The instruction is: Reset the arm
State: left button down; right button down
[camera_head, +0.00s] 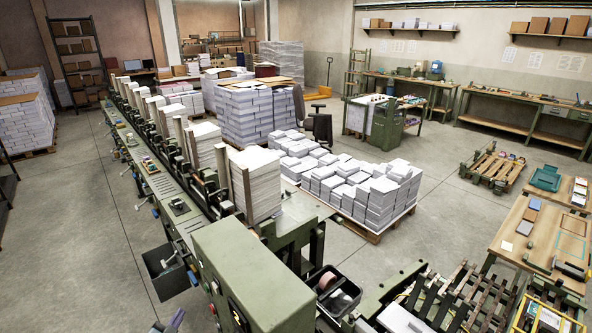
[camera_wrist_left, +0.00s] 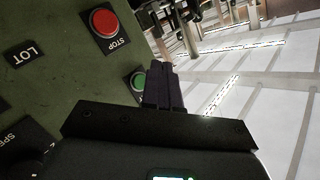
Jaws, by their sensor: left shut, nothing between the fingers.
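My left gripper (camera_wrist_left: 163,90) is shut and empty in the left wrist view, its dark fingers together. It is in front of a green control panel (camera_wrist_left: 50,60) with a red STOP button (camera_wrist_left: 104,22) and a green button (camera_wrist_left: 138,81), which the fingers partly cover. I cannot tell whether the fingers touch the panel. In the head view a small dark part of the left gripper (camera_head: 173,321) shows at the bottom edge, beside the machine's green cabinet (camera_head: 255,265). My right gripper is not in view.
A long gathering machine with tall paper stacks (camera_head: 256,182) runs back to the left. A dark bin (camera_head: 166,271) hangs at its side. A pallet of white stacks (camera_head: 352,190) stands behind the cabinet. The floor (camera_head: 90,215) at left is clear.

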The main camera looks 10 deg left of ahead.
pick_arm(q)
jog(key=s+d+f+n+g+h+p, duration=0.1)
jog(key=s+d+f+g+p, duration=0.15)
jog(key=s+d, duration=0.5)
jog(key=s+d+f+n+g+h+p, duration=0.1)
jog(key=s+d+p, duration=0.2)
jog(key=s+d, duration=0.45)
jog(key=s+d+r+n+g+p, duration=0.1)
jog(key=s+r+g, duration=0.3)
jog(key=s, duration=0.6)
jog(key=s+d+r+n+g+p, duration=0.1)
jog(key=s+d+r+g, duration=0.3)
jog(key=s+r, duration=0.5)
jog(key=shift+s+n+g+y+p, duration=0.3)
jog(key=shift+s+g+p, duration=0.05)
jog(key=shift+s, duration=0.2)
